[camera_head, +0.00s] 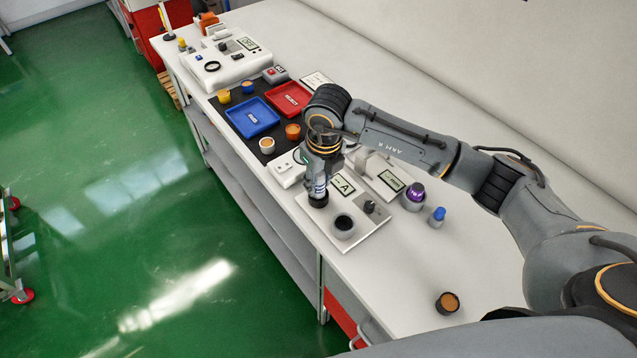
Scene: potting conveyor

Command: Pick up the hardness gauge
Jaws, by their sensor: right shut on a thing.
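My right gripper (318,184) points down over the left part of a white instrument plate (374,243) on the bench. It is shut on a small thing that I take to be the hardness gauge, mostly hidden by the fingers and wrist. I cannot tell whether the gauge still touches the plate. The plate carries a display reading A (343,185), a round cup with dark contents (344,226) and a black knob (369,206). My left gripper is not in view.
Behind the plate stand another display unit (391,180), a purple-topped pot (415,194) and a blue-topped piece (437,215). A blue tray (252,117) and a red tray (288,98) lie farther along. A brown-filled cup (447,303) stands near the front, with clear bench around it.

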